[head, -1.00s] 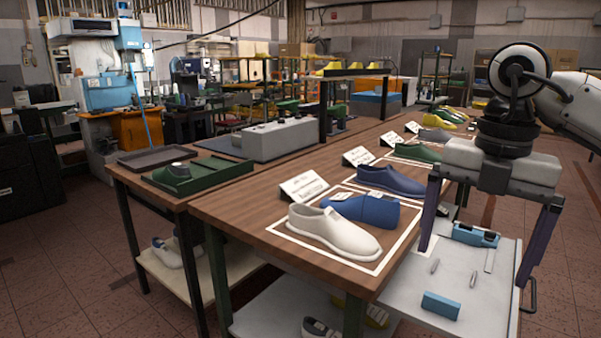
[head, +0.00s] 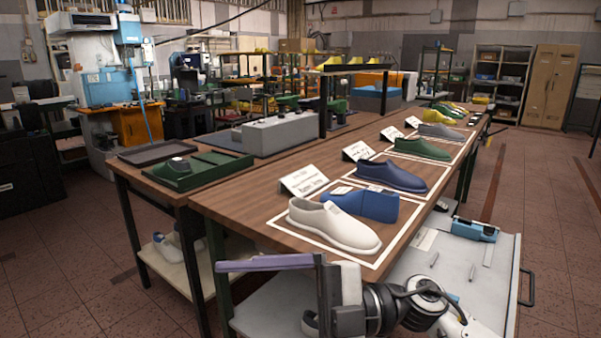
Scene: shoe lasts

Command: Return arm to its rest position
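My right gripper (head: 262,290) is at the bottom middle of the head view, in front of the near end of the wooden table, and points left. One purple finger shows whole at the outer end of the pale palm bar. The other finger is out of the picture below. Nothing shows in the grip, and the visible finger sits spread wide. My wrist runs off to the lower right over the grey cart. The blue shoe last (head: 362,204) stands beside the white shoe (head: 333,226) on the table, clear of the gripper. My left gripper is not in view.
The wooden table (head: 240,205) carries more shoes and label cards in a row. A grey cart (head: 495,285) stands at its right with a blue tool (head: 474,229) on it. A green tray (head: 197,172) is on the left table. Open floor lies at right.

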